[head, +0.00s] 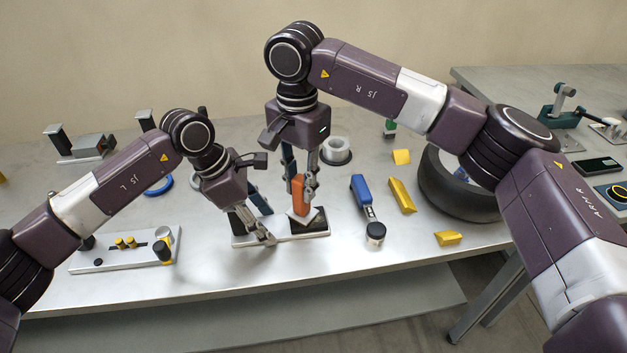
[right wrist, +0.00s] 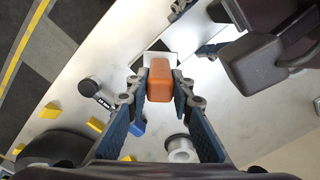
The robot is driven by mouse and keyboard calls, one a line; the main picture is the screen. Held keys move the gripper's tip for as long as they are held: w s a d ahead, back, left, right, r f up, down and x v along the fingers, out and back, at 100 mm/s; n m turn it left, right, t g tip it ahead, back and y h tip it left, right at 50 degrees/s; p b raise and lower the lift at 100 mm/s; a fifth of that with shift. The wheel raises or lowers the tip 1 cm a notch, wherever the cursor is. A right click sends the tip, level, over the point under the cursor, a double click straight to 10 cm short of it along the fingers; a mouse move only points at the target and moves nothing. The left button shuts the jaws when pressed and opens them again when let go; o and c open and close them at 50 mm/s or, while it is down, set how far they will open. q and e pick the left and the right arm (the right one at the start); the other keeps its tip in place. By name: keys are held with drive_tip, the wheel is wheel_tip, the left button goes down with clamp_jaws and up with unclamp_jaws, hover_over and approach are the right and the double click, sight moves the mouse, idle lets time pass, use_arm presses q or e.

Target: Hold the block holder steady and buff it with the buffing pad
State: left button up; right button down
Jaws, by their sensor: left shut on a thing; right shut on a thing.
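The block holder (head: 283,239) is a low pale plate with a dark block (head: 316,227) on its right part, near the table's front edge. My left gripper (head: 267,225) is shut on the holder toward its left part; the fingers hide some of it. My right gripper (head: 300,186) is shut on the orange handle of the buffing pad (head: 299,198), above the dark block. The pad's pale underside is tilted; I cannot tell whether it touches the block. In the right wrist view the orange handle (right wrist: 159,84) sits between both fingers.
A blue-handled tool with a black head (head: 375,232) and yellow blocks (head: 402,196) lie to the right, before a black tyre (head: 455,195). A pale ring-shaped part (head: 336,150) stands behind. A fixture plate with yellow knobs (head: 125,250) is at the left. Bare table lies between.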

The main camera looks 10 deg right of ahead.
drive_tip(key=shift+a, duration=1.25)
drive_tip(key=d, duration=0.7)
wheel_tip(320, 180, up, 8)
drive_tip(key=shift+d, duration=0.2)
drive_tip(key=shift+f, duration=0.1)
